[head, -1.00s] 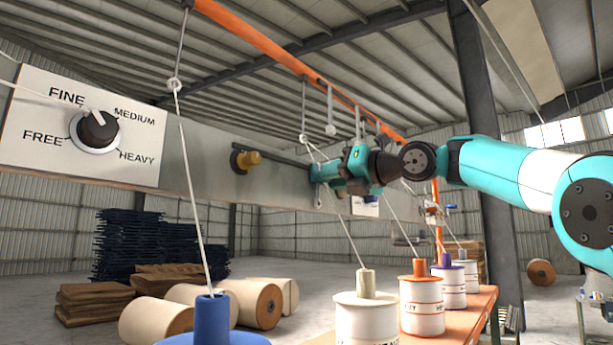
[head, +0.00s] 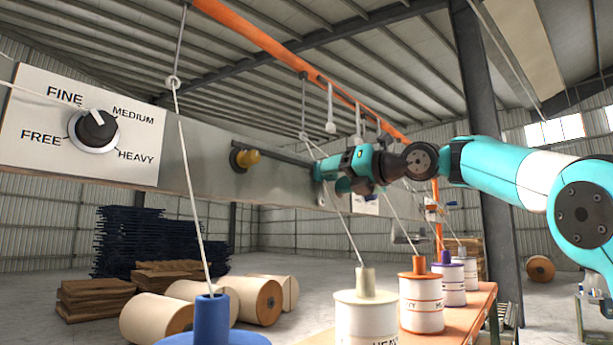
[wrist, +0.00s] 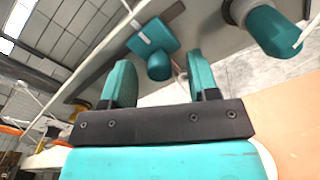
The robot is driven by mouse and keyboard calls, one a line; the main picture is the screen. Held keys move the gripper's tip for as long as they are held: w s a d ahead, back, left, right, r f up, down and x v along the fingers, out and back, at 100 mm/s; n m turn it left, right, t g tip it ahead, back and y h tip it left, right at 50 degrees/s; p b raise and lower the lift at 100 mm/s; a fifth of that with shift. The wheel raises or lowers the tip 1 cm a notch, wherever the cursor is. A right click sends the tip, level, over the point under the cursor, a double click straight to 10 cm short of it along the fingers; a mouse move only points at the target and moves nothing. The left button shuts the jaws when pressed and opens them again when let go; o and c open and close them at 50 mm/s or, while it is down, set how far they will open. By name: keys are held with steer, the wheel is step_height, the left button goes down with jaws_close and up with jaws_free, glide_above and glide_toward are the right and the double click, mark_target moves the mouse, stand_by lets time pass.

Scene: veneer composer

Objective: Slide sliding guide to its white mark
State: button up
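In the wrist view, a teal block with a round teal knob (wrist: 158,66) sits on a dark rail ahead of my gripper; I take this to be the sliding guide (wrist: 152,36). The knob shows between and beyond the two fingers of my gripper (wrist: 161,78), which are apart, with no grip on it visible. In the head view, my gripper (head: 330,175) is at the right part of the rail (head: 285,155) on the grey beam. It covers that area, so I cannot separate the guide there. I cannot make out the white mark with certainty.
A tension dial (head: 97,130) is further left. A second teal knob (wrist: 272,31) shows at upper right in the wrist view. Threads run down to spools (head: 365,318) on an orange table, near my arm.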

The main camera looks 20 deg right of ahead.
mark_target(335, 175)
steer(key=shift+b+v, duration=1.3)
steer(key=shift+v, duration=1.2)
